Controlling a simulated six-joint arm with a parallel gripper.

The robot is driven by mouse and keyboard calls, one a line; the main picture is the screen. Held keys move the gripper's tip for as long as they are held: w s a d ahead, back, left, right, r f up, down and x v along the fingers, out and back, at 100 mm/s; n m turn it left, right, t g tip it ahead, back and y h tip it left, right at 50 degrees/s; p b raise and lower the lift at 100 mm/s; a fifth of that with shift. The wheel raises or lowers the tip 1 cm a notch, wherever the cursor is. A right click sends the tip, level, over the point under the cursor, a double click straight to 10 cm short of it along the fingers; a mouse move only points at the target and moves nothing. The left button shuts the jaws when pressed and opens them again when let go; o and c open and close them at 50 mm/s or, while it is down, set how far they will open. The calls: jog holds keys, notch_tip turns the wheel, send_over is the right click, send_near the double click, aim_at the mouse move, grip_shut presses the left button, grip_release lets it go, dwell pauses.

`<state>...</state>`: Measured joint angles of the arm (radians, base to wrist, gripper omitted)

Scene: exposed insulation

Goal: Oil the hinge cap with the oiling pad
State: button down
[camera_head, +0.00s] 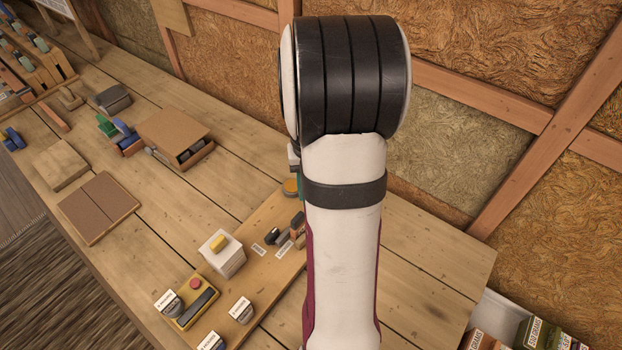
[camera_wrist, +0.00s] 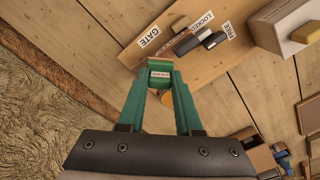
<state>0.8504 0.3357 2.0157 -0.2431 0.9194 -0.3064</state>
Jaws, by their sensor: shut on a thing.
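My gripper (camera_wrist: 160,82) has green fingers shut on a small green block (camera_wrist: 160,66) with a white label too small to read. I cannot tell whether this block is the oiling pad. An orange round piece (camera_wrist: 168,99) shows partly between the fingers, below the held block; it also shows beside my arm in the head view (camera_head: 290,187). I cannot tell whether it is the hinge cap. My arm hides most of the gripper in the head view. A dark latch piece (camera_wrist: 186,45) lies on a wooden board (camera_wrist: 180,70) between labels reading GATE, LOCKED and FREE.
A white box (camera_head: 222,262) with a yellow block (camera_head: 219,242) on top stands left of the latch. A brown box (camera_head: 173,131) and flat boards stand farther left. An insulated wall closes the back.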

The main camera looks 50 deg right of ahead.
jog(key=shift+d+f, duration=0.65)
jog(key=shift+f, duration=0.15)
jog(key=shift+d, duration=2.25)
jog(key=shift+a, duration=2.95)
jog(key=shift+r, duration=3.9)
jog(key=w+a+r+n, duration=0.3)
jog(key=a, duration=0.5)
jog(key=w+a+r+n, duration=0.3)
jog(key=w+a, duration=0.1)
jog(key=a, duration=0.5)
jog(key=w+a+r+n, duration=0.3)
jog(key=w+a, duration=0.1)
jog(key=a, duration=0.5)
jog(key=shift+w, duration=0.25)
jog(key=shift+r, duration=0.1)
